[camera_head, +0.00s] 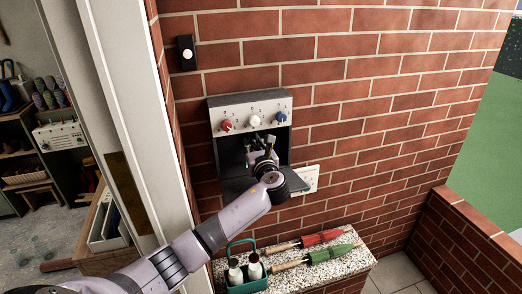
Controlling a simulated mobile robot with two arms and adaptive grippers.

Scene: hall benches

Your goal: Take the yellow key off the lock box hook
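The lock box (251,104) is mounted on the red brick wall, with a pale top panel carrying red, white and blue knobs. Its dark front flap (238,185) hangs open below the dark compartment. My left arm comes up from the lower left, and my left gripper (260,146) is at the opening, in front of the compartment. The gripper is small and dark here, so I cannot tell whether its fingers are open or shut. The yellow key and the hook cannot be made out clearly; the gripper and shadow cover much of the inside. My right gripper is out of view.
A speckled stone ledge (338,271) below holds a green bottle carrier (247,284) and red (322,237) and green (331,254) folded umbrella-like items. A white wall plate (309,177) sits right of the flap. A black doorbell (187,53) is upper left. A white door frame (130,110) stands left.

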